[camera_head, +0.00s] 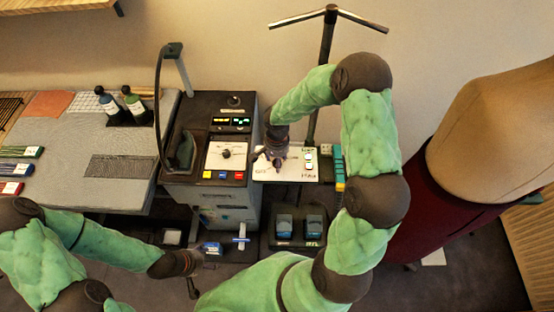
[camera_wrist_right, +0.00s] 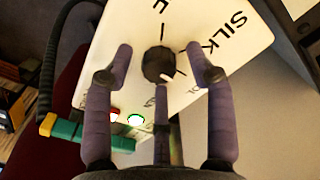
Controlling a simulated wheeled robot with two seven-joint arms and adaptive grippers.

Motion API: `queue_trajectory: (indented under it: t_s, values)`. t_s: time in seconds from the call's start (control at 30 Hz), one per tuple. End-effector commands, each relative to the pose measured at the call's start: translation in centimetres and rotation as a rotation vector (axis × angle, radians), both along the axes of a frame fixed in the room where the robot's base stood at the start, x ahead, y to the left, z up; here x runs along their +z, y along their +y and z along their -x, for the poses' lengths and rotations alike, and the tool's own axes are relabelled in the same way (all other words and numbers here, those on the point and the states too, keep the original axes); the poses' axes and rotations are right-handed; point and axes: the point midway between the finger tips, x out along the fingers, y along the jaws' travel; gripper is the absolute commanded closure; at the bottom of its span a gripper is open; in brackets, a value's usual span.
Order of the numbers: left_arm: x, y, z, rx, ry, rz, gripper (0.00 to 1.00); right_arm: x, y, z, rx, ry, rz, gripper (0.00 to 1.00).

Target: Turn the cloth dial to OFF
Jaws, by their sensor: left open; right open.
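The cloth dial (camera_wrist_right: 158,64) is a dark round knob with a small white pointer mark, on a white panel (camera_wrist_right: 185,15). The word SILK reads to its upper right; other lettering is partly hidden by the fingers. In the right wrist view the pointer is toward the lower right, away from SILK. My right gripper (camera_wrist_right: 160,55) is open, its fingers spread around the knob with visible gaps. In the head view the right gripper (camera_head: 276,150) is over the white panel (camera_head: 300,176) and covers the dial. My left gripper (camera_head: 192,272) is open and empty at the bottom, far from the panel.
A control box (camera_head: 214,187) with another dial (camera_head: 226,153) and coloured buttons stands left of the panel. A dark stand (camera_head: 327,50) rises behind. A dress form (camera_head: 490,130) stands at the right.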

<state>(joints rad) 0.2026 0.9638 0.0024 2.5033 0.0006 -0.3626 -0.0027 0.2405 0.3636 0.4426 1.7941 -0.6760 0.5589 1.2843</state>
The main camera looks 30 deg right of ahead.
Motion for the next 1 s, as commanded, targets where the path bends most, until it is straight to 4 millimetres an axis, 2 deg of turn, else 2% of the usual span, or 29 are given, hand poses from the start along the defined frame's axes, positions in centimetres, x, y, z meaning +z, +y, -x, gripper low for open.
queue_trajectory:
  t_s: [0.23, 0.27, 0.43, 0.47, 0.77, 1.0]
  values:
    - [0.01, 0.0, 0.0, 0.0, 0.0, 0.0, 0.31, -0.08, -0.01, 0.02, 0.0, 0.0, 0.0, 0.44]
    - [0.01, 0.0, 0.0, 0.0, 0.0, 0.0, 0.31, -0.08, -0.01, 0.02, 0.0, 0.0, 0.0, 0.5]
    - [0.0, 0.0, 0.0, 0.0, 0.0, 0.0, 0.31, -0.07, 0.0, 0.02, 0.0, 0.001, 0.001, 0.98]
    - [0.0, 0.0, 0.0, 0.0, 0.0, 0.0, 0.31, -0.08, 0.0, 0.02, 0.0, 0.001, 0.001, 1.0]
    - [-0.11, 0.0, 0.0, 0.0, 0.0, 0.0, 0.31, -0.1, 0.01, 0.02, 0.021, 0.0, 0.0, 1.0]
    - [-0.59, 0.0, 0.0, 0.0, 0.0, 0.0, 0.31, -0.19, 0.01, 0.04, 0.133, 0.001, 0.001, 1.0]
